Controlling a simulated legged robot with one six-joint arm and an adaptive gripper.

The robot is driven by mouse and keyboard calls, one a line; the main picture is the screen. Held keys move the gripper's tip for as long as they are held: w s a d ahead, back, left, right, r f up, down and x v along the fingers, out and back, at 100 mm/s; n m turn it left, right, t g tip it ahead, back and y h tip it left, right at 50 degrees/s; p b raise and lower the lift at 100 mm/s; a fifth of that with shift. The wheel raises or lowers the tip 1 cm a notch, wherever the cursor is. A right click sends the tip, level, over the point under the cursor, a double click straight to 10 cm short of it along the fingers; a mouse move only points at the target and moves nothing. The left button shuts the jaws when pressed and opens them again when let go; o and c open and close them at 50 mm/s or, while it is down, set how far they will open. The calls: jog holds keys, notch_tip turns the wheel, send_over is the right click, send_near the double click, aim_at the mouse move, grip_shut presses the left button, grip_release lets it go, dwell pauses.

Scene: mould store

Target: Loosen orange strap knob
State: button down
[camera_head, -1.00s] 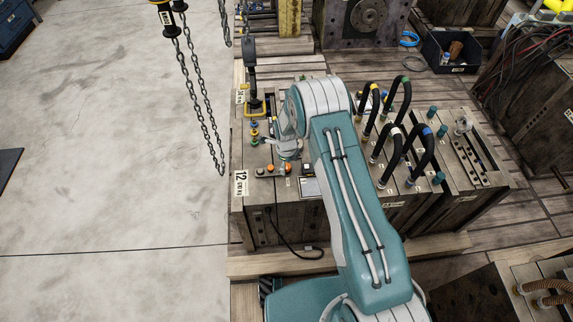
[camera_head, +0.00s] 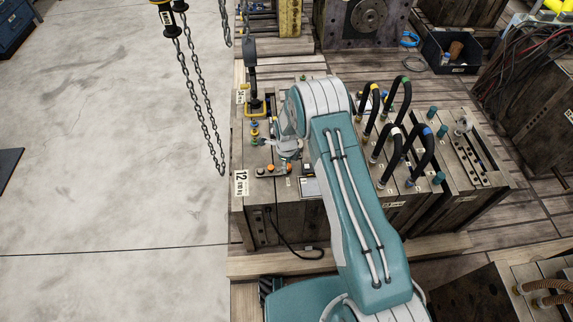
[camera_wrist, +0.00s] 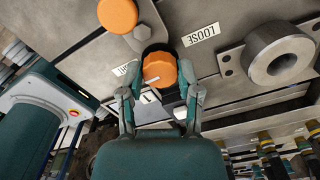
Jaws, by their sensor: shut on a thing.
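The orange strap knob (camera_wrist: 160,70) is in the middle of the wrist view, on a dark mount at the edge of a grey metal plate. My gripper (camera_wrist: 161,78) is shut on it, with one finger at each side. A white label on the plate reads LOOSE (camera_wrist: 201,35); it lies right of the knob. Another label (camera_wrist: 126,70) left of the knob is partly hidden by a finger.
A second, round orange knob (camera_wrist: 117,15) is close by on the plate. A thick metal ring (camera_wrist: 279,57) stands out at right. Black hoses (camera_head: 389,143) rise from the mould right of my arm. Chains (camera_head: 201,95) hang at left over open floor.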

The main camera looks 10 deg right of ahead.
jog(key=n, duration=0.4)
jog(key=shift+f+n, duration=0.1)
jog(key=shift+n, duration=0.3)
jog(key=n, duration=0.4)
jog(key=shift+n, duration=0.3)
jog(key=n, duration=0.4)
jog(key=shift+n, duration=0.3)
jog(key=n, duration=0.5)
jog(key=shift+w, duration=0.1)
jog(key=n, duration=0.7)
jog(key=shift+n, duration=0.3)
jog(key=n, duration=0.3)
jog(key=shift+n, duration=0.3)
jog(key=shift+w+n, duration=0.1)
jog(key=shift+n, duration=1.7)
jog(key=shift+r, duration=0.2)
